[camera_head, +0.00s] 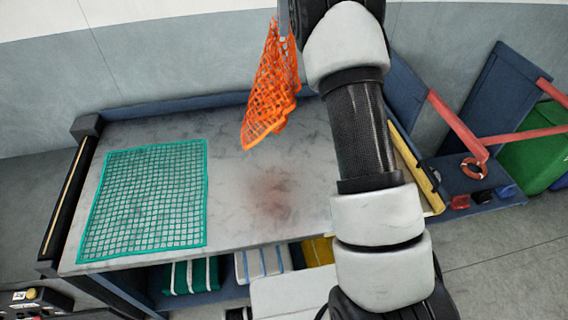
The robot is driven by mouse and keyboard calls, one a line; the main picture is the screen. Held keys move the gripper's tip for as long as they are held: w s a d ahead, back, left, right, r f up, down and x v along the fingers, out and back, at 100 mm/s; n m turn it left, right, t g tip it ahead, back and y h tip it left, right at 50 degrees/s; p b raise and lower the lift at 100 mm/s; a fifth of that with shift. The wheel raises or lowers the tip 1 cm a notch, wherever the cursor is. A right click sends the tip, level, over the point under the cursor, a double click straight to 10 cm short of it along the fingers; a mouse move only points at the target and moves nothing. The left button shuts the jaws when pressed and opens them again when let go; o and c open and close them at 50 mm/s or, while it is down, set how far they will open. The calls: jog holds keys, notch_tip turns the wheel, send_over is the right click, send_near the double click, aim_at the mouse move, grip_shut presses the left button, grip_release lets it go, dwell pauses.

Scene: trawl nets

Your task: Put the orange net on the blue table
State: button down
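The orange net (270,88) hangs in folds from my gripper (284,22), high at the top of the picture. Its lower corner hangs in front of the tabletop, apart from it as far as I can tell. Only a bit of the gripper's end shows beside my arm, and it is shut on the net's upper part. The blue table (232,160) has a blue frame and a grey, marbled top with a reddish-brown stain near the middle. My arm hides part of its right side.
A green net (148,198) lies flat on the table's left part. The middle of the top is bare. A yellow piece (412,170) lies along the right edge. Folded items (262,262) fill the shelf below. Blue panels with red bars (485,100) stand at the right.

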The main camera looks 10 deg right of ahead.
notch_tip(320, 180, down, 10)
jog(key=b, duration=0.3)
jog(key=shift+r+b, duration=0.25)
jog(key=shift+b, duration=0.1)
dwell(0.6)
